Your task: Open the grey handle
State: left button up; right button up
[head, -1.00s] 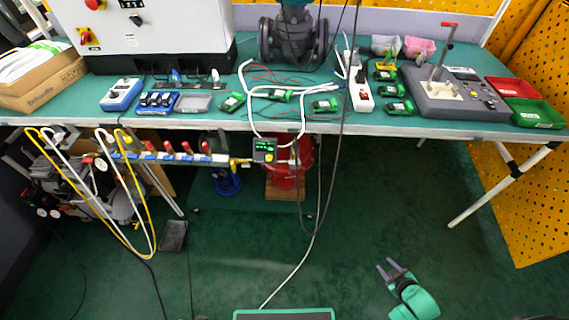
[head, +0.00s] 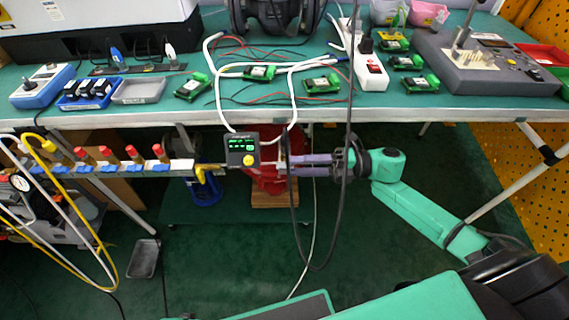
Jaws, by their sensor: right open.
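The black positioner box (head: 242,150) with a green-lit display and a yellow knob hangs at the right end of the pipe manifold, below the table edge. A small light grey part, perhaps the grey handle, is just right of the box, but it is small and partly hidden by my fingers. My right gripper (head: 290,165) points left at this spot, its two purple-grey fingers level and apart, one above the other. The fingertips are close to the grey part; I cannot tell if they touch it. My left gripper is out of view.
The manifold (head: 130,166) carries several red-topped valves. White hoses and a black cable (head: 349,100) hang from the table (head: 420,101), the cable passing by my right gripper.

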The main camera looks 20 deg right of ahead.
aim_at(285, 165)
jog(key=x, duration=0.3)
jog(key=shift+a, duration=0.15)
grip_shut()
